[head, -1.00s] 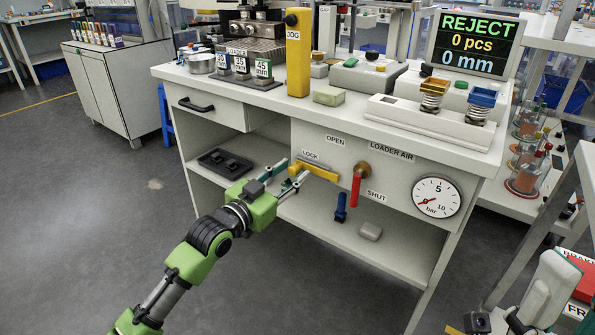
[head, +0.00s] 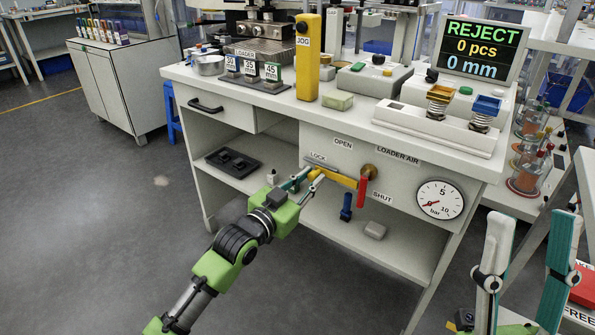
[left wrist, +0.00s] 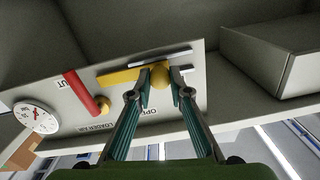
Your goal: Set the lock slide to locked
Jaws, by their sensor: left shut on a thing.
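The lock slide, a yellow bar (head: 342,179), lies along the front panel below the LOCK label (head: 318,157). In the left wrist view the bar (left wrist: 118,77) has a round yellow knob (left wrist: 160,75). My left gripper (head: 312,177) is shut on this knob, with a finger on each side in the left wrist view (left wrist: 160,92). The bar's right end in the head view is close to the red valve lever (head: 361,192); a small gap shows in the wrist view. My right gripper (head: 525,270) is open and empty at the lower right, away from the panel.
The red lever hangs down from its brass pivot, beside the SHUT label (head: 382,197). A pressure gauge (head: 440,199) sits further right. A blue-handled item (head: 346,207) and a grey block (head: 375,230) are on the lower shelf. The screen (head: 481,48) reads REJECT.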

